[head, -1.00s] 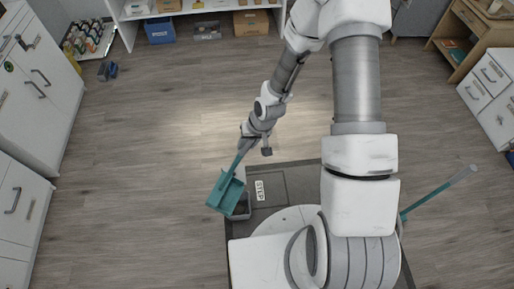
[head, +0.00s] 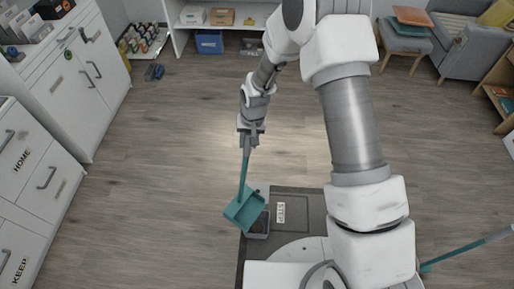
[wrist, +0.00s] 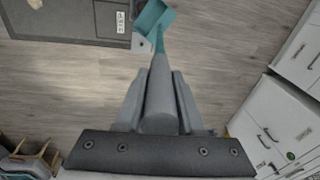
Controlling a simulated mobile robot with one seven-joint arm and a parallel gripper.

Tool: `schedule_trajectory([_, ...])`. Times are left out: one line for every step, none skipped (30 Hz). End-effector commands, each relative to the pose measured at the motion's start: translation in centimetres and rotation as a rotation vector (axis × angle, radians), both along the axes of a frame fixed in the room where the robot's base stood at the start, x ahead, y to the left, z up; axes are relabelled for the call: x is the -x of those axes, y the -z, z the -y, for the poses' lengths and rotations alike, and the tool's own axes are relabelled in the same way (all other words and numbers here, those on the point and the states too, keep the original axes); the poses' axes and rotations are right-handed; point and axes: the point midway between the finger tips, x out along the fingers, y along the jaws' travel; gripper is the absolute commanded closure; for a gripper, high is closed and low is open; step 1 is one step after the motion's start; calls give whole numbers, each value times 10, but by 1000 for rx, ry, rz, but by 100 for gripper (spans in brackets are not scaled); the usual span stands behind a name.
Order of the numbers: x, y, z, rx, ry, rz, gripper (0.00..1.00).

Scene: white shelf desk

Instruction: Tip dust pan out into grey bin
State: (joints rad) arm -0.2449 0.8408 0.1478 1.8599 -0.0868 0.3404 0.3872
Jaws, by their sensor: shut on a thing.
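My gripper (head: 250,128) is shut on the handle of the teal dust pan (head: 247,209). In the head view the handle runs down from the fingers and the pan hangs at its lower end. The pan overlaps the left side of the grey bin (head: 258,228), which sits on my dark base; whether they touch I cannot tell. Most of the bin's inside is hidden. In the wrist view the grey handle end (wrist: 160,100) lies between the fingers, and part of the pan (wrist: 153,18) shows at the top.
A second teal-handled tool (head: 465,250) sticks out at the right of my base. White drawer cabinets (head: 35,175) stand at the left. A shelf with a blue box (head: 209,42) is at the back.

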Motion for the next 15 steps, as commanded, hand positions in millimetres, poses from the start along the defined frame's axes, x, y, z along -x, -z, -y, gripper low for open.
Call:
schedule_trajectory([-4,-3,-7,6,-4,0,100])
schedule_trajectory([-6,-4,-9,10,-3,-2,100])
schedule_trajectory([-9,-5,-13,16,-2,-7,100])
schedule_trajectory([-11,-6,-16,21,-3,-9,100])
schedule_trajectory([-12,-7,-19,25,-3,-13,100])
schedule_trajectory([-15,-9,-23,30,-2,-15,100])
schedule_trajectory([-16,-10,-26,35,-3,-19,100])
schedule_trajectory([-18,-11,-29,39,-3,-20,100])
schedule_trajectory([-20,-12,-32,46,-1,-25,100])
schedule_trajectory([-22,-13,-35,49,-1,-27,100])
schedule_trajectory([-24,-14,-38,54,-3,-31,100])
schedule_trajectory([-26,-16,-41,59,-2,-34,100])
schedule_trajectory([-28,-17,-44,64,-3,-38,100])
schedule_trajectory([-30,-18,-47,69,-3,-38,100])
schedule_trajectory([-31,-20,-51,75,-3,-42,100])
